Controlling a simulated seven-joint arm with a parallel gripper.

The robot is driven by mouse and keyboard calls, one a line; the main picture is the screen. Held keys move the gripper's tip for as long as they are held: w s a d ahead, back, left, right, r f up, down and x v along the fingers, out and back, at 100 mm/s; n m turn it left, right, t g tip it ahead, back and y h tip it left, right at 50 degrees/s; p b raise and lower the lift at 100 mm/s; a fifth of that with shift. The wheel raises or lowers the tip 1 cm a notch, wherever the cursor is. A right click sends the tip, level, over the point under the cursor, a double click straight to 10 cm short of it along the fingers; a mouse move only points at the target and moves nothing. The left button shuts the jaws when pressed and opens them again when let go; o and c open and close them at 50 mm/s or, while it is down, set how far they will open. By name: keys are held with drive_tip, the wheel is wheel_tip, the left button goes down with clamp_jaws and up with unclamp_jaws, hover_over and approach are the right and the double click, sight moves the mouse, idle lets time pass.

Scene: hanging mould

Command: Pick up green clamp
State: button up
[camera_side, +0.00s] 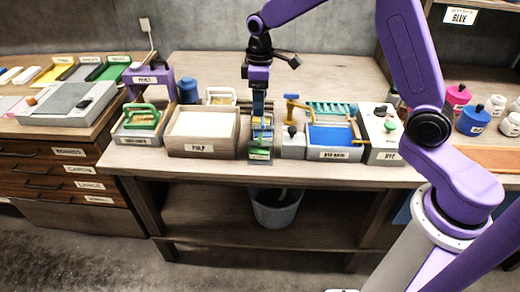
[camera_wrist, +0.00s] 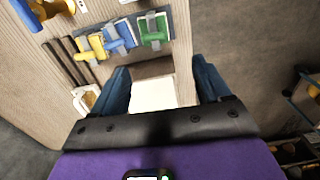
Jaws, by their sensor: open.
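The green clamp (camera_wrist: 153,29) lies in the wrist view at the end of a row on a dark rack (camera_wrist: 130,16), beside a blue clamp (camera_wrist: 119,36) and a yellow clamp (camera_wrist: 92,46). My gripper (camera_wrist: 162,76) is open and empty, its two blue fingers apart. The green clamp is beyond the fingertips in that view, not between them. In the side view my gripper (camera_side: 260,112) points down above the clamp rack (camera_side: 260,142), which is small and partly hidden by it; green shows near its front (camera_side: 259,155).
The pulp box (camera_side: 203,142) with white contents stands directly left of the rack. A blue-filled basin (camera_side: 335,140) and a grey box with knobs (camera_side: 382,135) stand right. A purple press (camera_side: 152,80) and a green-handled frame (camera_side: 142,118) are further left. A bucket (camera_side: 277,207) is below.

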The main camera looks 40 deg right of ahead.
sight(260, 137)
drive_tip(key=f, duration=1.2)
drive_tip(key=w+d+f, duration=0.1)
drive_tip(key=f, duration=0.5)
drive_tip(key=c, duration=1)
drive_tip(key=shift+o, duration=0.2)
drive_tip(key=shift+r, duration=0.1)
drive_tip(key=shift+r, duration=0.1)
